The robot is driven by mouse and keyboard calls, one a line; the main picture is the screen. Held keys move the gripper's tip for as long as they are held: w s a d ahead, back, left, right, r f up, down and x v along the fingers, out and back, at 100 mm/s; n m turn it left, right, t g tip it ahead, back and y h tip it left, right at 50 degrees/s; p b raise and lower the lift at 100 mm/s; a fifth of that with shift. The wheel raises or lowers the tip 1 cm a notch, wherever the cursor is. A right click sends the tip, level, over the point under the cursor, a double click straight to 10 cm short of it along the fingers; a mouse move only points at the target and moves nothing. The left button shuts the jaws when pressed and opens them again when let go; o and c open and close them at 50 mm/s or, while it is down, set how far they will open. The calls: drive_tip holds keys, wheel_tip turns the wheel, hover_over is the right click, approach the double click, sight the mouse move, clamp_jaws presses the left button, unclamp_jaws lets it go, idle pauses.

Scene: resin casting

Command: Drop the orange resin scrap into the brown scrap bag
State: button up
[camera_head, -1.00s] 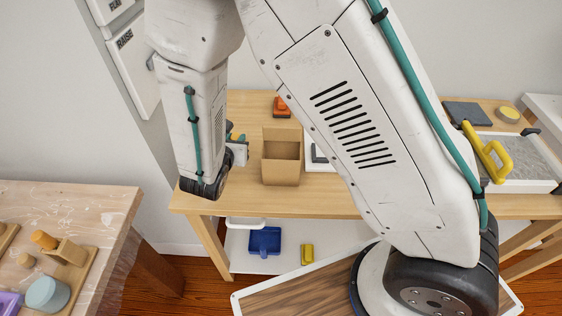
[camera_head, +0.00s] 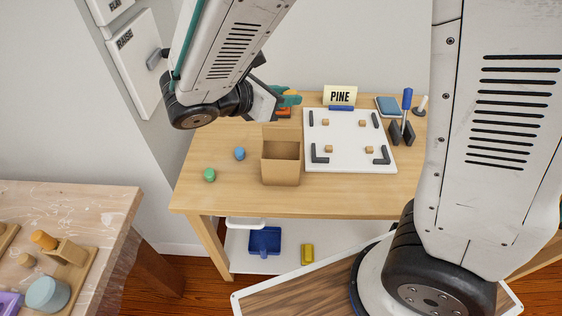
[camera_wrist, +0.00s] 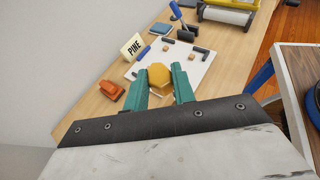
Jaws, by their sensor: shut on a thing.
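The brown scrap bag (camera_head: 281,174) is an open-topped, box-like bag standing upright on the wooden table. My gripper (camera_head: 290,98) has teal fingers and is above the table, behind the bag in the head view. In the wrist view my gripper (camera_wrist: 161,86) is shut on the orange resin scrap (camera_wrist: 158,75), a faceted yellow-orange lump between the two fingertips. In the head view the scrap is mostly hidden by the fingers. The bag is not visible in the wrist view.
A white board (camera_head: 350,157) with dark corner brackets and small wooden blocks lies right of the bag. A PINE sign (camera_head: 340,96) stands behind it. A green lump (camera_head: 209,174) and a blue lump (camera_head: 239,153) lie left. An orange tool (camera_wrist: 112,90) lies near the back.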

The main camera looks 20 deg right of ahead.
drive_tip(key=shift+f, duration=2.15)
drive_tip(key=o, duration=1)
drive_tip(key=shift+o, duration=0.2)
drive_tip(key=v, duration=0.7)
drive_tip(key=shift+a, duration=0.35)
drive_tip(key=shift+s+r, duration=0.1)
drive_tip(key=shift+r, duration=0.05)
